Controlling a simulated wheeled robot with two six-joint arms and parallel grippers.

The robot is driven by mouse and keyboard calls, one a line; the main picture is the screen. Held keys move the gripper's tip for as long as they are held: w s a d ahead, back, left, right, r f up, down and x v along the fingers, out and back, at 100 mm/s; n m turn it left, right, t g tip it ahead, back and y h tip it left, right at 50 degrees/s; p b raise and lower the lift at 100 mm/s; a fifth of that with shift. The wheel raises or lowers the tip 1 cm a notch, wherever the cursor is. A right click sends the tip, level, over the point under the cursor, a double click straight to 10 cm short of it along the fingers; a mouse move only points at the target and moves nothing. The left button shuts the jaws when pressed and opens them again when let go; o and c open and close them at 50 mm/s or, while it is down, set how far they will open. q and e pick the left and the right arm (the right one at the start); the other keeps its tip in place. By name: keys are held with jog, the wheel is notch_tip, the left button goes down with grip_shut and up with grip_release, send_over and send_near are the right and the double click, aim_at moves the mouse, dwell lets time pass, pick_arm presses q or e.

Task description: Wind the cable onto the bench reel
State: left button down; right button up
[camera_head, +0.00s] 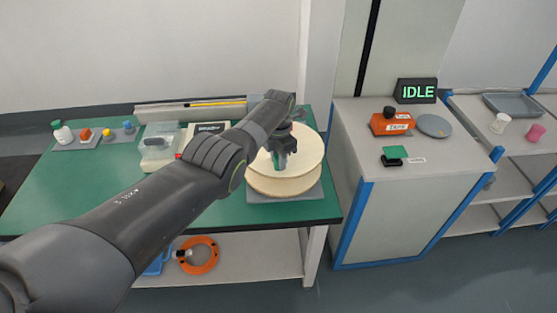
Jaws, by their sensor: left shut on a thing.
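The bench reel (305,165) has two pale round flanges, one above the other, and sits on a grey base at the right end of the green bench. My left arm reaches across from the lower left. My left gripper (281,160) points down at the reel's upper flange and is shut on a small part there. The jaws hide most of that part, which seems to belong to the reel. I cannot make out any cable between the flanges. My right gripper is not in view.
The green bench (75,190) holds a clear-lidded box (158,145) and a small bottle (62,132). The cabinet at right carries an "IDLE" display (416,91), an orange box (391,124) and a grey disc (434,126).

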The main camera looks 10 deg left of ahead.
pick_arm(q)
jog(key=shift+d, duration=0.1)
jog(key=c, duration=1.3)
grip_release()
jog(key=shift+o, duration=0.8)
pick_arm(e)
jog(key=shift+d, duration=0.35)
pick_arm(q)
notch_tip(320, 180, up, 7)
jog(key=shift+f+p, duration=0.1)
jog(key=shift+p, duration=1.15)
notch_tip(320, 180, up, 11)
jog(key=b, duration=0.1)
jog(key=shift+f+b, duration=0.2)
jog(key=shift+b, duration=0.15)
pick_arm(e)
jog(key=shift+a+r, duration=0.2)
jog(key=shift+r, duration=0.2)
